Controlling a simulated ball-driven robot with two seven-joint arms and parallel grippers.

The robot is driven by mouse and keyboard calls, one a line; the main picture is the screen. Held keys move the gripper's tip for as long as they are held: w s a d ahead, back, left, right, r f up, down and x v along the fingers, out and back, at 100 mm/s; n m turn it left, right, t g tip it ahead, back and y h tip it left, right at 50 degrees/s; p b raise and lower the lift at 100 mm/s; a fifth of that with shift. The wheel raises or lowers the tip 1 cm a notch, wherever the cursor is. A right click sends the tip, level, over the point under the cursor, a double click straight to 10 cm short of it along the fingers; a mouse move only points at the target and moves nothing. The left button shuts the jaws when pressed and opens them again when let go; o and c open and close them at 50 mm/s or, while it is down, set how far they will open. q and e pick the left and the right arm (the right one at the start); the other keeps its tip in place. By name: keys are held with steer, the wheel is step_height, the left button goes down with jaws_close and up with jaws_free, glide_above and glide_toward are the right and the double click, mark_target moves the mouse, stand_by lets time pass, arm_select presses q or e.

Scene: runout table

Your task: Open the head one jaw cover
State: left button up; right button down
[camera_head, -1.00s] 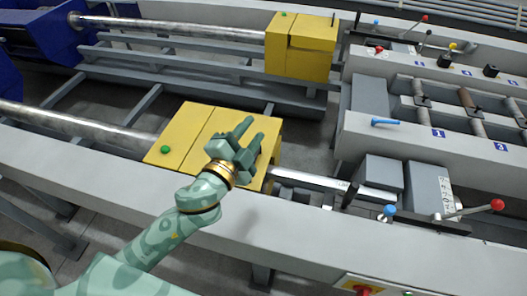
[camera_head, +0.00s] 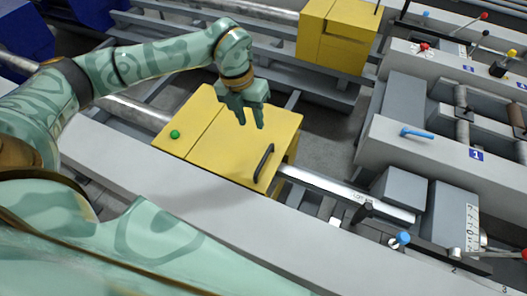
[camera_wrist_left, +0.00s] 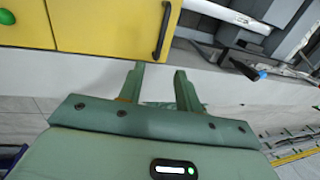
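The near yellow jaw cover (camera_head: 212,150) lies flat and looks shut, with a green button (camera_head: 175,134) at its left. Its black bar handle (camera_head: 264,164) stands near the right edge. The handle also shows in the left wrist view (camera_wrist_left: 162,32), beyond the fingertips. My left gripper (camera_head: 250,124) points down above the cover, up and left of the handle in the head view. Its fingers are apart, with nothing between them in the left wrist view (camera_wrist_left: 160,72). My right gripper is not in view.
A second yellow cover (camera_head: 338,37) stands farther back. A steel bar (camera_head: 345,193) runs right from the near cover toward grey blocks and a blue-knobbed lever (camera_head: 403,238). A pale beam (camera_head: 130,178) runs along the front of the cover. A blue label "1" (camera_head: 476,155) is at the right.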

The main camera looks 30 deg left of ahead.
mark_target(263, 159)
arm_select(q)
steer(key=d+f+b, duration=0.1)
steer(key=f, duration=0.3)
steer(key=d+f, duration=0.1)
steer(key=f, duration=0.4)
steer(key=d+f+b, duration=0.1)
steer(key=f, duration=0.4)
steer(key=shift+f+b, duration=0.25)
steer(key=shift+b, duration=0.05)
jaws_close()
